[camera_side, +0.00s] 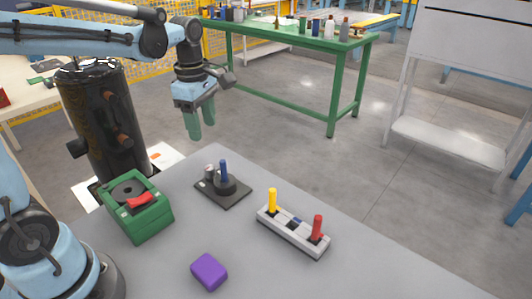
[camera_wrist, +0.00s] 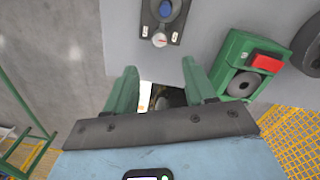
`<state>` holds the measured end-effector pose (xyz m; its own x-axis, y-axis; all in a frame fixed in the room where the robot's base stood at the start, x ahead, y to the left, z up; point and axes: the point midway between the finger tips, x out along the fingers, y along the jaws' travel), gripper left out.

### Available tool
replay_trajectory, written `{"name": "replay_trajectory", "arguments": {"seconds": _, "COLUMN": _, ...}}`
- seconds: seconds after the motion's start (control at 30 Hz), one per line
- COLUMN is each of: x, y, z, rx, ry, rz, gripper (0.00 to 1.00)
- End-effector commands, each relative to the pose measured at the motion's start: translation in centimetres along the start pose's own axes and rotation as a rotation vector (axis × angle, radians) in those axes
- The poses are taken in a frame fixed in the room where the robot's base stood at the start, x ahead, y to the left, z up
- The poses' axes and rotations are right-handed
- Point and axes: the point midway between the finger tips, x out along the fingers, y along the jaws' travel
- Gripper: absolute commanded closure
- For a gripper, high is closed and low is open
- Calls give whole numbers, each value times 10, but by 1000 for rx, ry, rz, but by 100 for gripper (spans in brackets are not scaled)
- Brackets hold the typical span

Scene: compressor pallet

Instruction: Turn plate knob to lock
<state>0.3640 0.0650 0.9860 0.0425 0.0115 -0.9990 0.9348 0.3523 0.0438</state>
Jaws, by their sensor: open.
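A dark plate (camera_side: 236,198) lies on the grey table, carrying an upright blue handle (camera_side: 224,172) on a round black base. A small silver knob (camera_side: 209,171) stands on the plate beside the handle. In the wrist view the plate (camera_wrist: 172,22) is at the top, with the blue handle seen end-on and the knob (camera_wrist: 160,40) as a pale round dial with a reddish mark between small white labels. My gripper (camera_side: 199,130) is open and empty, its green fingers pointing down, above and behind the plate. It also shows in the wrist view (camera_wrist: 160,67), apart from the knob.
A green box (camera_side: 153,220) with a red lever stands left of the plate. A grey block (camera_side: 291,238) with yellow and red levers stands right. A purple block (camera_side: 209,271) lies in front. A tall black cylinder (camera_side: 98,115) stands behind the green box.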

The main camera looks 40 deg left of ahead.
Motion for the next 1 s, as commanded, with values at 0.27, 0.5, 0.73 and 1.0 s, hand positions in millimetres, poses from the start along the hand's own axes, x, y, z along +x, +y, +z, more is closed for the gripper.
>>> {"name": "replay_trajectory", "arguments": {"seconds": 0.27, "x": 10, "y": 5, "z": -3, "rx": -115, "ry": 8, "rz": -31, "gripper": 45}}
{"name": "replay_trajectory", "arguments": {"seconds": 0.5, "x": 42, "y": 4, "z": -3, "rx": -112, "ry": 8, "rz": -30, "gripper": 45}}
{"name": "replay_trajectory", "arguments": {"seconds": 0.73, "x": 78, "y": 3, "z": -3, "rx": -111, "ry": 8, "rz": -29, "gripper": 45}}
{"name": "replay_trajectory", "arguments": {"seconds": 1.0, "x": 112, "y": 2, "z": -3, "rx": -110, "ry": 8, "rz": -28, "gripper": 45}}
